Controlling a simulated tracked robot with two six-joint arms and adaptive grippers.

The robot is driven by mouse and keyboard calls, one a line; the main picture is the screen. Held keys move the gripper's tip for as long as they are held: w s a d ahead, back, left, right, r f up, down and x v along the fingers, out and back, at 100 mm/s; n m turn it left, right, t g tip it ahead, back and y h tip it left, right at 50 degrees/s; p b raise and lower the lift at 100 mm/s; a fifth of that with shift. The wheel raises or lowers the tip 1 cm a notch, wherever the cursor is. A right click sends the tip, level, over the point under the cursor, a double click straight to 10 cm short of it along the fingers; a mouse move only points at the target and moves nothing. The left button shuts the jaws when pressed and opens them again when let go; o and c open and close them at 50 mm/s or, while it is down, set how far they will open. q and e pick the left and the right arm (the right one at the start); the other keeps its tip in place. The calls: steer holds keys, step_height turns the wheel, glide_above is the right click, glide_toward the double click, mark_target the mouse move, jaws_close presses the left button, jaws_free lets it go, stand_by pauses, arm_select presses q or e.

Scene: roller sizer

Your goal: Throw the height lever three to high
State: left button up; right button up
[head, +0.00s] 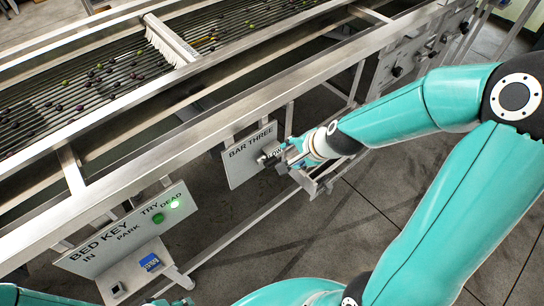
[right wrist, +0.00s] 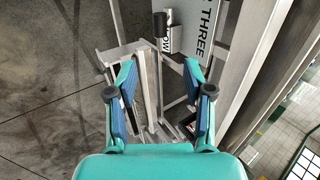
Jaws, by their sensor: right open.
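The grey plate marked BAR THREE (head: 238,166) hangs under the sizer's front rail in the head view. Its lever (right wrist: 160,26) shows in the right wrist view as a dark-knobbed handle beside the word LOW. My right gripper (head: 285,156) is at the plate's right side and partly covers the lever there. In the right wrist view my right gripper (right wrist: 160,85) is open and empty, its blue-padded fingers apart. The lever lies beyond the fingertips, not between them. Of my left arm only teal bits show at the lower left edge; its jaws cannot be made out.
A BED KEY panel (head: 100,246) with a lit green lamp stands at the lower left, with a shelf holding a blue tag (head: 149,262). The sizer frame (head: 230,85) runs above the plate. Another panel with black knobs (head: 397,71) is further right. The floor in front is clear.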

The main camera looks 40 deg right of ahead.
steer(key=b, duration=0.3)
glide_toward(272, 161)
step_height(272, 161, down, 2)
steer(key=x, duration=0.8)
steer(key=shift+w+r, duration=0.25)
steer(key=shift+w, duration=0.15)
steer(key=shift+p+x, duration=0.35)
steer(key=shift+x, duration=0.5)
jaws_close()
